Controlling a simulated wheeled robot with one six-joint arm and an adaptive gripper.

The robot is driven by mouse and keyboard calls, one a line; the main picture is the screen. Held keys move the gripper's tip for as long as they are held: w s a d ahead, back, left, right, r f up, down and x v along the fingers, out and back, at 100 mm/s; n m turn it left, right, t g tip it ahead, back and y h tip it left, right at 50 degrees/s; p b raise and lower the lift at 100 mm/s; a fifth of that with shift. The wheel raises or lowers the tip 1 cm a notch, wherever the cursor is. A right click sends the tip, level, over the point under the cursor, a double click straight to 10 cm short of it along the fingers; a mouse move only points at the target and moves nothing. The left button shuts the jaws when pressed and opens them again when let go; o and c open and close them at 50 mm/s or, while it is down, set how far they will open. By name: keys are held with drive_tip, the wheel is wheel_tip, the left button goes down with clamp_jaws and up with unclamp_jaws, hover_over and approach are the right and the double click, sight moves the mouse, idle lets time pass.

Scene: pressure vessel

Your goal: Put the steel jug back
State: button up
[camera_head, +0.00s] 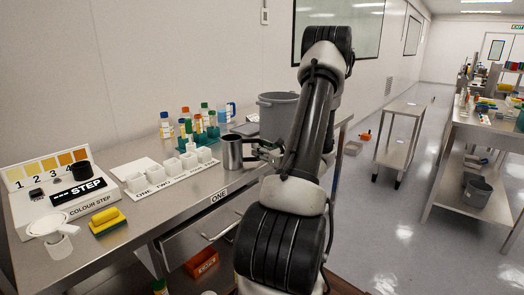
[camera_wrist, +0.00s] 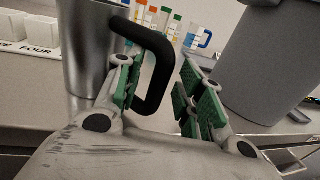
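The steel jug (camera_head: 232,152) stands upright on the steel bench (camera_head: 190,188), right of the small white cups. In the wrist view the jug (camera_wrist: 88,45) is at the left, with its black handle (camera_wrist: 160,72) toward me. My gripper (camera_head: 264,151) is at the jug's right side. In the wrist view my gripper (camera_wrist: 162,88) is open, with green pads on both sides of the handle. The left pad is close to the handle and a gap shows at the right pad. I cannot tell if the left pad touches it.
White cups (camera_head: 172,165) stand in a row left of the jug. Bottles in a rack (camera_head: 207,138) are behind it. A grey bucket (camera_head: 277,112) stands behind my arm, close to the gripper's right. A yellow sponge (camera_head: 106,221) and colour step box (camera_head: 82,196) are at left.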

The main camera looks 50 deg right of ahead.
drive_tip(key=s+a, duration=0.1)
drive_tip(key=s, duration=1.1)
drive_tip(key=w+a+r+n+g+y, duration=0.25)
drive_tip(key=a+n+y, duration=0.3)
drive_tip(key=a, duration=0.45)
drive_tip(key=w+a+r+n+g+y, duration=0.2)
drive_tip(key=a+r+n+g+y, duration=0.15)
drive_tip(key=a+n, duration=0.45)
drive_tip(key=s+a+r+n+g+y, duration=0.1)
drive_tip(key=s+a+n+g, duration=0.2)
drive_tip(key=a, duration=0.3)
drive_tip(key=s+a+r+n+g+y, duration=0.1)
drive_tip(key=s+a+n+g+y, duration=0.15)
drive_tip(key=a, duration=0.35)
drive_tip(key=s+a+r+n+g+h, duration=0.1)
drive_tip(key=s+a+n+g+h, duration=0.4)
drive_tip(key=s+n, duration=0.4)
drive_tip(key=d+r+n+t+h, duration=0.3)
drive_tip(key=d+r+n+h, duration=0.1)
drive_tip(key=n, duration=0.5)
wheel_tip(320, 180, up, 2)
drive_tip(key=shift+r+h, duration=0.1)
drive_tip(key=shift+h, duration=0.75)
